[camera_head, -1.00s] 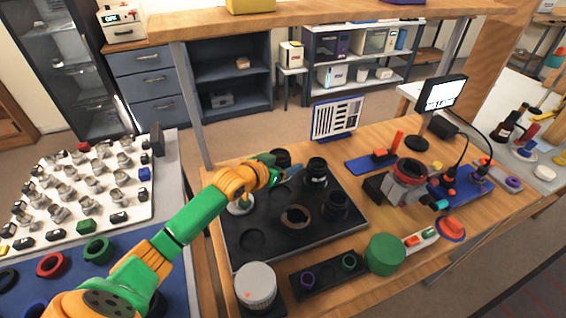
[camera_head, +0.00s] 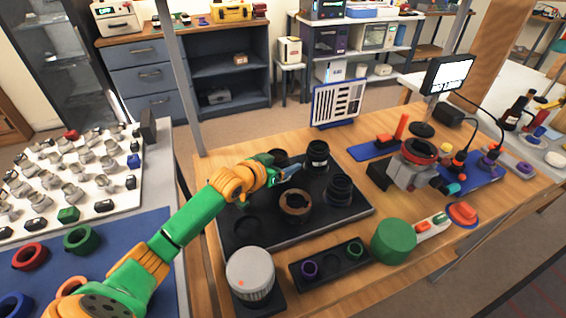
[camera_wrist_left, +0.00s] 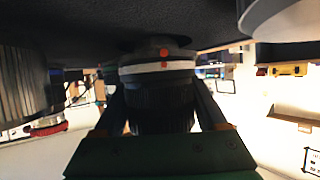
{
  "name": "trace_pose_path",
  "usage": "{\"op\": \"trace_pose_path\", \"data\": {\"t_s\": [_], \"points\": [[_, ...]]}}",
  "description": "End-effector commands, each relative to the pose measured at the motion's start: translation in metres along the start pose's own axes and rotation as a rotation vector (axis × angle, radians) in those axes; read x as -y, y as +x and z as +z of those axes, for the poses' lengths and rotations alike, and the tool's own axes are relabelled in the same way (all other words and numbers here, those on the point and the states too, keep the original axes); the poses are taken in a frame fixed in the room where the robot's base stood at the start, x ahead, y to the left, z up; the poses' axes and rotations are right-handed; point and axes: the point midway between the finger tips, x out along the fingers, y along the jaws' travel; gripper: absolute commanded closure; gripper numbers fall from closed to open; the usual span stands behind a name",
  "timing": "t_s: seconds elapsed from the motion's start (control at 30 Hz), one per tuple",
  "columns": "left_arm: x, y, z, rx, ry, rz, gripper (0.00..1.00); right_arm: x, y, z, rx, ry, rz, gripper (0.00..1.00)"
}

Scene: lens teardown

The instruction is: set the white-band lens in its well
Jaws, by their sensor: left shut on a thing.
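The white-band lens (camera_wrist_left: 157,70) is a dark cylinder with a white band and a red mark. My left gripper (camera_wrist_left: 160,115) is shut on it, with a finger on each side. In the head view my left gripper (camera_head: 290,170) is over the back left of the black tray (camera_head: 250,248), and the lens (camera_head: 278,157) shows only partly behind it. In the wrist view the lens end meets or nearly meets the dark tray surface (camera_wrist_left: 100,20); I cannot tell whether it sits in a well. My right gripper is not in view.
A black lens (camera_head: 317,153) stands close to the right of the gripper; a ribbed one shows in the wrist view (camera_wrist_left: 25,85). A brown ring (camera_head: 295,204) and another dark lens (camera_head: 339,188) stand nearer the front. A white disc (camera_wrist_left: 285,18) is close by on the other side.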

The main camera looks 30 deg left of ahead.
Motion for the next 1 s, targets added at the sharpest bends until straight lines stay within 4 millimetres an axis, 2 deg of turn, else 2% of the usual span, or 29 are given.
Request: {"op": "trace_pose_path", "data": {"t_s": [1.0], "points": [[-0.003, 0.010, 0.024, 0.016, -0.007, 0.005, 1.00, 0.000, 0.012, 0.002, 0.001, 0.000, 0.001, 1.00]]}}
